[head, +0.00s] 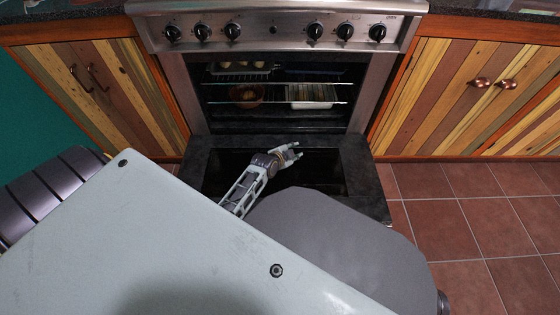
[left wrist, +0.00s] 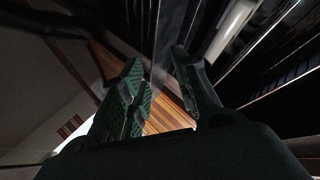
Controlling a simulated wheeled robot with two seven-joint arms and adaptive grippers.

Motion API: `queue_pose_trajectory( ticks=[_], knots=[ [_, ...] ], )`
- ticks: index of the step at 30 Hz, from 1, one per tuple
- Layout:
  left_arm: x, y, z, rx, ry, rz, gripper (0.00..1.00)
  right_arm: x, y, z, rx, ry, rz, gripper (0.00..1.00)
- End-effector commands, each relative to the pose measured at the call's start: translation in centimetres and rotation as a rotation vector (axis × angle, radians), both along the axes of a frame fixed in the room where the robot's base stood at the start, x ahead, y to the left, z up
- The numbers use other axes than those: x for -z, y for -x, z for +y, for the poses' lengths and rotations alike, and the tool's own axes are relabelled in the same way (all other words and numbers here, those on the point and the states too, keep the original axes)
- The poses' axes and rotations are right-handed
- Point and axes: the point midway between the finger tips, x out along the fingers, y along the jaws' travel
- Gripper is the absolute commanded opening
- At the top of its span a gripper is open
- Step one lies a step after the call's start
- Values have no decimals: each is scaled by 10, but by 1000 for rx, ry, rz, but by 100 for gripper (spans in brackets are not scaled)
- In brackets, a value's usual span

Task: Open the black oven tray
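The oven (head: 275,32) stands straight ahead with its front below a steel knob panel. A black speckled panel or tray (head: 357,165) with a dark recessed middle sticks out low at the oven's front. I cannot tell whether the middle is glass or a hollow. My left gripper (head: 292,152) is over this dark middle, close to the oven's lower edge. In the left wrist view its two green-lit fingers (left wrist: 163,100) are apart with nothing between them. Whether it touches the black part is unclear. My own body hides the near side of the black part. My right gripper is not in view.
Inside the oven are racks with a brown bowl (head: 247,95) and a white dish (head: 311,95). Striped wooden cabinets stand at left (head: 95,85) and right (head: 470,90). Red tiled floor (head: 450,215) is clear at the right.

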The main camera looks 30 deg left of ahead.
Motion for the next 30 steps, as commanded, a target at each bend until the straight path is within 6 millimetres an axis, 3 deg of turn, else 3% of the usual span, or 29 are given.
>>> queue_pose_trajectory(
  ticks=[30],
  knots=[
    [-26,99,-41,-129,210,323,30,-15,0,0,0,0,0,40]
  ],
)
